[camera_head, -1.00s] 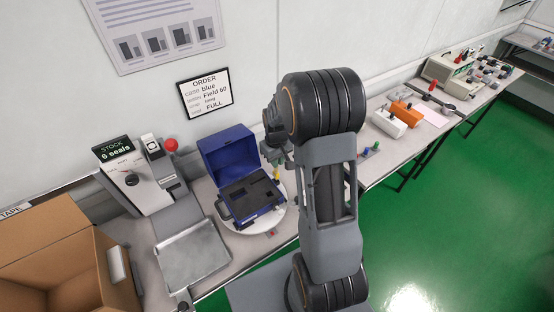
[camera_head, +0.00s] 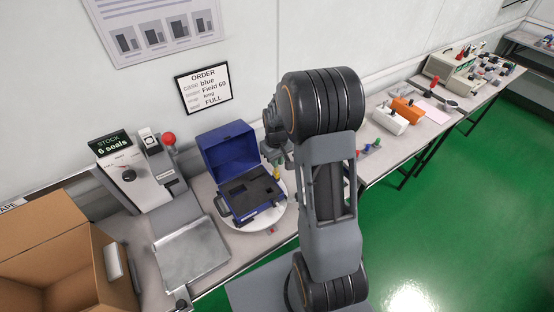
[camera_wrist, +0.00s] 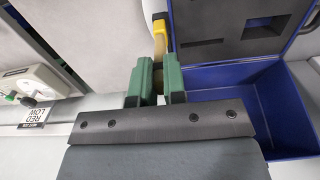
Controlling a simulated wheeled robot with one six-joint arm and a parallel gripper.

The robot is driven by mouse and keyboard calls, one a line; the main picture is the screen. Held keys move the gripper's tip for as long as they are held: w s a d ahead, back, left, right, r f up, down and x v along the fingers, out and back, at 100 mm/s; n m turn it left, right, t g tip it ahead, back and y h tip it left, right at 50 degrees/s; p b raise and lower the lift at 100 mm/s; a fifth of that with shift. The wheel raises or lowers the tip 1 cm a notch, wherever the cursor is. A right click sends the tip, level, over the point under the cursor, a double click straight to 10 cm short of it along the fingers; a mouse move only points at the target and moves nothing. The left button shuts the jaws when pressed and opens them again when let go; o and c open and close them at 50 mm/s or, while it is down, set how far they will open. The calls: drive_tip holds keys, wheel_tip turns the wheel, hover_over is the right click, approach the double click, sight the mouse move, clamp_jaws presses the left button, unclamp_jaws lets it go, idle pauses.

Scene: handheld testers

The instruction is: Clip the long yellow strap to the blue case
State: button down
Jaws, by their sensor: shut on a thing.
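The blue case (camera_head: 226,150) stands open on a round white plate (camera_head: 270,220), with its lid up and dark foam inside. In the wrist view, the case's blue wall (camera_wrist: 244,92) is just right of my gripper (camera_wrist: 157,78). My gripper has green fingers, shut on the yellow strap (camera_wrist: 160,42). The strap runs up from the fingers along the case's left side. I cannot tell whether it touches the case. In the head view, a bit of yellow strap (camera_head: 277,173) shows at the case's right edge. My arm hides most of the gripper there.
A metal tray (camera_head: 192,254) lies left of the case, beside a seal machine (camera_head: 138,182) and an open cardboard box (camera_head: 60,262). An order sign (camera_head: 204,90) is on the wall behind. Orange and white testers (camera_head: 388,122) stand farther right along the bench.

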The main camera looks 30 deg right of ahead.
drive_tip(key=c, duration=1.1)
unclamp_jaws()
wheel_tip(320, 180, up, 14)
drive_tip(key=b, duration=0.1)
drive_tip(key=shift+f, duration=0.15)
drive_tip(key=shift+c, duration=0.3)
